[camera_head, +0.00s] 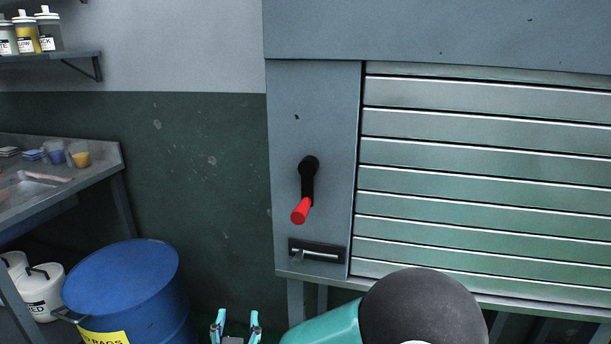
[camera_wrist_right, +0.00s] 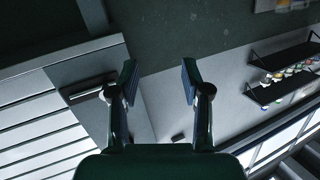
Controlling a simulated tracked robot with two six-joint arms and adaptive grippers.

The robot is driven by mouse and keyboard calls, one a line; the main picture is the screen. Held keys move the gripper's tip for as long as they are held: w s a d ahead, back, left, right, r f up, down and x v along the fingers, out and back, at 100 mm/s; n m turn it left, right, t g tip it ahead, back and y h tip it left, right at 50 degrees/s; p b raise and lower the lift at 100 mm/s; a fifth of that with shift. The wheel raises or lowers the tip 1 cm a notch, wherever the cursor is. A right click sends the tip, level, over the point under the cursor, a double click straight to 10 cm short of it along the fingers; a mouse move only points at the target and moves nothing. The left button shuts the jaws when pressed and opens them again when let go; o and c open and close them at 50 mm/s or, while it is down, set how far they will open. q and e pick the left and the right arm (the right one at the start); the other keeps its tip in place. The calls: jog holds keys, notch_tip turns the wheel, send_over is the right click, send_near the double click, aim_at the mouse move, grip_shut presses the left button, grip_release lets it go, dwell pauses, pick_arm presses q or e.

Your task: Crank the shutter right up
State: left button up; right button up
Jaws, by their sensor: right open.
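The crank, a black arm (camera_head: 308,179) with a red handle (camera_head: 301,211), is mounted on the grey panel (camera_head: 318,110) left of the shutter. Its handle hangs down, tilted slightly left. The slatted grey-green shutter (camera_head: 480,180) covers the opening down to its sill. My right gripper (camera_head: 236,318) is at the bottom edge of the head view, below and left of the crank, apart from it. It is open and empty; its fingers also show in the right wrist view (camera_wrist_right: 160,82). The crank cannot be made out in the wrist view. My left gripper is not in view.
A black slotted plate (camera_head: 318,250) with a small lever sits below the crank. A blue drum (camera_head: 125,280) stands at lower left beside a counter (camera_head: 90,165) with cups. A shelf (camera_head: 50,56) holds bottles. The wall between drum and panel is clear.

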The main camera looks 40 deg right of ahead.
aim_at(304, 205)
jog(key=s+d+r+m+g+h+p, duration=0.1)
jog(key=s+d+r+m+h+p, duration=0.15)
jog(key=s+r, duration=0.45)
jog(key=s+d+r+m+g+h+p, duration=0.1)
jog(key=s+r+m+g+h+p, duration=0.2)
jog(key=r, duration=0.9)
jog(key=shift+n+t+h, duration=0.25)
jog(key=shift+n+t, duration=0.1)
jog(key=shift+t, duration=0.35)
jog(key=x, duration=1.6)
jog(key=shift+w+f+p, duration=0.25)
jog(key=shift+w+p, duration=0.05)
jog(key=shift+w, duration=0.3)
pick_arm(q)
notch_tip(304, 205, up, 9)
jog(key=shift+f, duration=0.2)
pick_arm(e)
grip_shut()
